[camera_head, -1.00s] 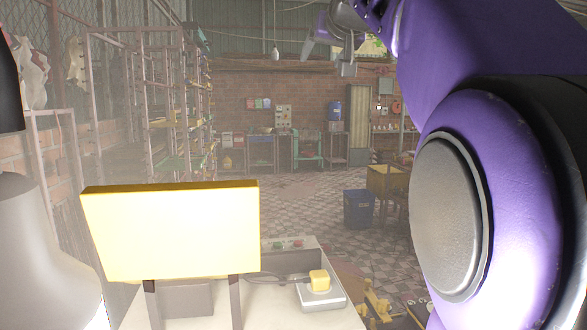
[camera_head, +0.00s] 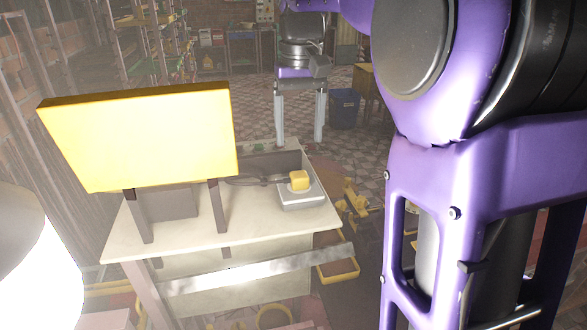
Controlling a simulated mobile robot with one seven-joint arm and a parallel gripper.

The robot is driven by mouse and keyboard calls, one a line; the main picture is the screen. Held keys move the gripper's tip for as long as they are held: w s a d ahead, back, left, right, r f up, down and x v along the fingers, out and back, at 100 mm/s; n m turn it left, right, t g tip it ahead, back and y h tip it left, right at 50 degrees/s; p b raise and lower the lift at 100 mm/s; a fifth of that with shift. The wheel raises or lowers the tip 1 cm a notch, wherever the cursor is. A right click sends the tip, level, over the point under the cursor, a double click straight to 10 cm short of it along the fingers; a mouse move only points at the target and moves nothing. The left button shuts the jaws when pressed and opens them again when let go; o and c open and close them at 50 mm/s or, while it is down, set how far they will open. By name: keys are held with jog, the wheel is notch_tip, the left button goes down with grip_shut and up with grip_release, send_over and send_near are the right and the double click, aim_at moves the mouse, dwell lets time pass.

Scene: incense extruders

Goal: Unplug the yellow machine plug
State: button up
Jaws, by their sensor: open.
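The yellow plug (camera_head: 299,180) sits upright in a light grey socket block (camera_head: 302,198) on the right part of a pale worktable (camera_head: 258,220). A dark cable (camera_head: 256,181) runs left from the plug toward the yellow machine. The machine shows as a large bright yellow panel (camera_head: 145,137) on dark legs at the table's left. My gripper (camera_head: 301,118) hangs beyond the table, above and behind the plug in the picture. Its two pale fingers point down and stand apart, open and empty. Neither finger touches the plug.
Yellow parts (camera_head: 356,205) lie on the floor right of the table. A blue bin (camera_head: 344,108) stands behind, near a yellow-brown box (camera_head: 366,84). Racks line the left wall. My purple arm fills the right side. The tabletop around the socket block is mostly clear.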

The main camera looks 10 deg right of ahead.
aim_at(299, 174)
jog(key=shift+s+f, duration=0.15)
jog(key=shift+f, duration=0.15)
notch_tip(299, 174, down, 6)
jog(key=b, duration=0.6)
jog(key=shift+r, duration=0.25)
jog(key=shift+f+b, duration=0.65)
jog(key=shift+f, duration=0.95)
jog(key=shift+r+p, duration=0.1)
jog(key=shift+p, duration=0.5)
